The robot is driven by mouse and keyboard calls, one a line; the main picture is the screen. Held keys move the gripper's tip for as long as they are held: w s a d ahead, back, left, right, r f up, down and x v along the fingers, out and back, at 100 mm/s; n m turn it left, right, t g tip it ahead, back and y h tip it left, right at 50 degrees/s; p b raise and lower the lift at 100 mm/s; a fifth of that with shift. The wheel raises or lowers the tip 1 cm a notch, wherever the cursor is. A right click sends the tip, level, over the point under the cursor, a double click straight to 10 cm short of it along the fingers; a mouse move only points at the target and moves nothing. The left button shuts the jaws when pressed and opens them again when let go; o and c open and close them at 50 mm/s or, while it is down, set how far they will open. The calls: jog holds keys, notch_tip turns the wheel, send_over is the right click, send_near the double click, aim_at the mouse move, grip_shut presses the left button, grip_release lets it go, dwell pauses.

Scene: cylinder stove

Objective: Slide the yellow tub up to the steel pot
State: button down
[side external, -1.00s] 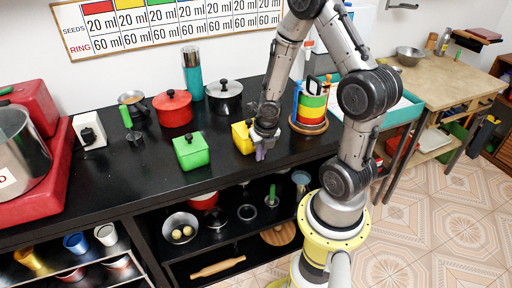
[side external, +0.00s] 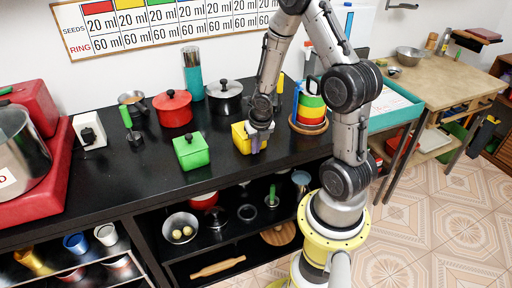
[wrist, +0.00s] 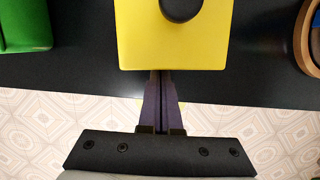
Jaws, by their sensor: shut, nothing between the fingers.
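The yellow tub (side external: 242,139) stands on the black counter, partly hidden by my gripper in the side view. Its yellow top with a dark round knob fills the upper middle of the wrist view (wrist: 140,38). The steel pot (side external: 224,90), with a lid and black knob, stands behind the tub, towards the wall. My gripper (side external: 256,148) points down at the tub's near side, opposite the pot. Its purple fingers are shut and empty. In the wrist view the fingertips (wrist: 161,73) meet the tub's near edge; I cannot tell whether they touch it.
A green tub (side external: 191,151) stands left of the yellow one. A red pot (side external: 173,109) and a teal container (side external: 192,80) stand left of the steel pot. Stacked coloured rings (side external: 311,108) stand to the right. A strip of bare counter lies between yellow tub and steel pot.

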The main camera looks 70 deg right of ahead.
aim_at(242, 125)
jog(key=shift+w+d, duration=4.65)
